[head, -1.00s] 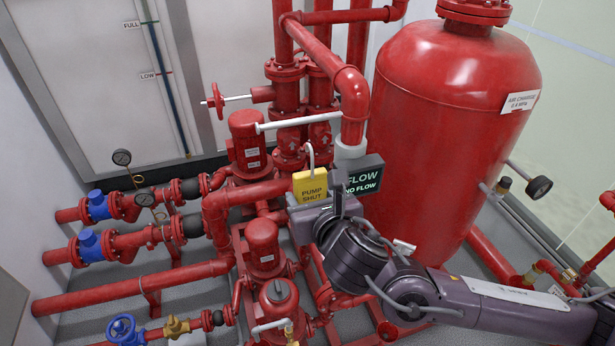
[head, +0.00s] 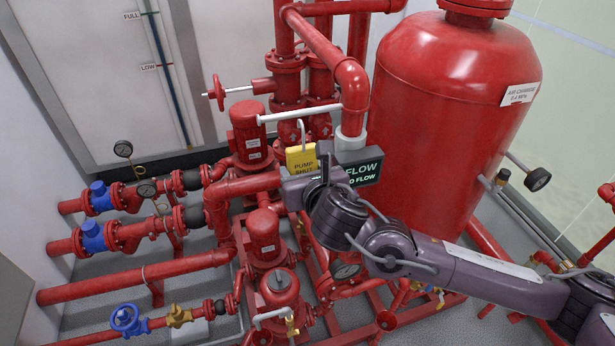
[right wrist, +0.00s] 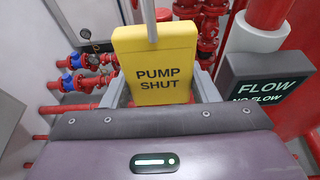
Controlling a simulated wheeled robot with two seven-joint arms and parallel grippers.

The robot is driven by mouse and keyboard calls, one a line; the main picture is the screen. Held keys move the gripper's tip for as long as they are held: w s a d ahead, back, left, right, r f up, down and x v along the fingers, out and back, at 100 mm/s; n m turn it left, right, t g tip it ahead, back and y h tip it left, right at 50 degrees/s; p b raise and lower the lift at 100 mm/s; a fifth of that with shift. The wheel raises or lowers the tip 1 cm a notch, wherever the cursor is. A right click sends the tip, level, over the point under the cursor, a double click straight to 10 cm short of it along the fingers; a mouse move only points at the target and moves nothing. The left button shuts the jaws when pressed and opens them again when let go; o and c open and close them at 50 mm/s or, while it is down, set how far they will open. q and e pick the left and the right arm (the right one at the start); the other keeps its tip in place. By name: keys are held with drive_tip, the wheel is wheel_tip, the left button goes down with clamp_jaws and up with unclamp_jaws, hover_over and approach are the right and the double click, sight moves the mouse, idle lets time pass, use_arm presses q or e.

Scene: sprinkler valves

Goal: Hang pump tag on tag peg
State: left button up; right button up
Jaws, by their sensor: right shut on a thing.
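The yellow pump tag (head: 301,158) reads "PUMP SHUT" and has a pale hook on top. It also shows upright in the right wrist view (right wrist: 163,65). My right gripper (head: 306,175) is shut on the tag's lower part and holds it up in front of the pipes. A white horizontal rod, which looks like the tag peg (head: 290,114), sticks out left from the red riser pipe. The hook's top appears just below or at the rod in the head view; I cannot tell whether they touch. My left gripper is not in view.
A dark FLOW / NO FLOW sign (head: 364,169) stands close right of my right gripper, partly covered by it. A big red tank (head: 450,110) is at the right. Red pumps (head: 263,235) and pipes lie below and left.

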drive_tip(key=shift+w+a, duration=0.25)
drive_tip(key=shift+w, duration=0.4)
drive_tip(key=shift+w+a, duration=0.2)
drive_tip(key=shift+w, duration=0.4)
drive_tip(key=shift+w, duration=0.15)
drive_tip(key=shift+w+a, duration=0.2)
drive_tip(key=shift+w, duration=0.3)
drive_tip(key=shift+w+a+b, duration=0.2)
drive_tip(key=shift+w+b, duration=0.15)
drive_tip(key=shift+w, duration=0.3)
drive_tip(key=shift+w+a, duration=0.1)
drive_tip(key=shift+w, duration=0.1)
drive_tip(key=shift+w+a, duration=0.2)
drive_tip(key=shift+w, duration=0.55)
